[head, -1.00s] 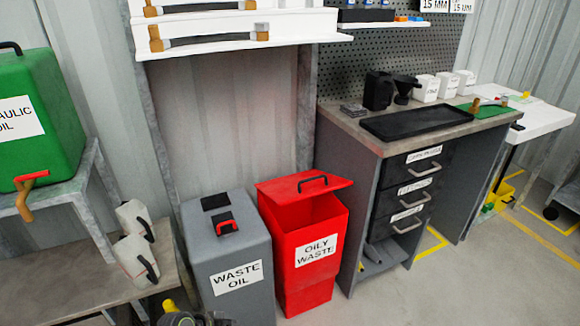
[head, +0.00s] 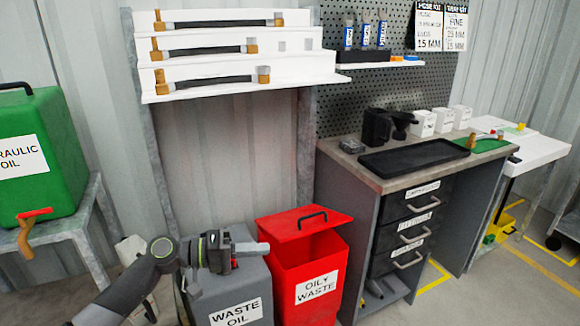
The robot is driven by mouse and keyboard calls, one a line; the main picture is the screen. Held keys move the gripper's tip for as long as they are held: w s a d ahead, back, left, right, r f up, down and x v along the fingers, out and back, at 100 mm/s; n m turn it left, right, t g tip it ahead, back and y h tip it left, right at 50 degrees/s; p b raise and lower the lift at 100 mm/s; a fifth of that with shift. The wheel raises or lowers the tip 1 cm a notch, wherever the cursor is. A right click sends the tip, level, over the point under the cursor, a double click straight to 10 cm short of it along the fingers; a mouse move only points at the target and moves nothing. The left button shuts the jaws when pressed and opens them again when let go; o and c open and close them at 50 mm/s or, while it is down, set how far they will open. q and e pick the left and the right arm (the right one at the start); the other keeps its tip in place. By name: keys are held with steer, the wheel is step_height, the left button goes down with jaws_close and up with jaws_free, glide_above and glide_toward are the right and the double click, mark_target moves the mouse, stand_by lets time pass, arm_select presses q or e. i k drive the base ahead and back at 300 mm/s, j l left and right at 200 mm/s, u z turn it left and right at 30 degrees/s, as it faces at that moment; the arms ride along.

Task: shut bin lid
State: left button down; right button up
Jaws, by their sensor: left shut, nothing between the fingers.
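The red oily waste bin (head: 311,268) stands on the floor between the grey waste oil bin and the workbench. Its red lid (head: 304,224) with a black handle (head: 312,217) is tilted up at the back, and the dark opening shows at the front. My left gripper (head: 262,247) is shut and empty. In the picture its fingertips lie just left of the red bin's upper left edge, over the grey waste oil bin (head: 237,300); whether they touch anything I cannot tell. My right gripper is out of view.
The workbench (head: 340,150) with a black tray (head: 415,158) and drawers stands close on the right of the bin. A white hose rack (head: 230,70) hangs above. A green hydraulic oil tank (head: 45,150) is at left. Open floor lies in front at lower right.

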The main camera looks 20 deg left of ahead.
mark_target(291, 225)
steer(key=i+j, duration=1.1)
steer(key=i, duration=0.2)
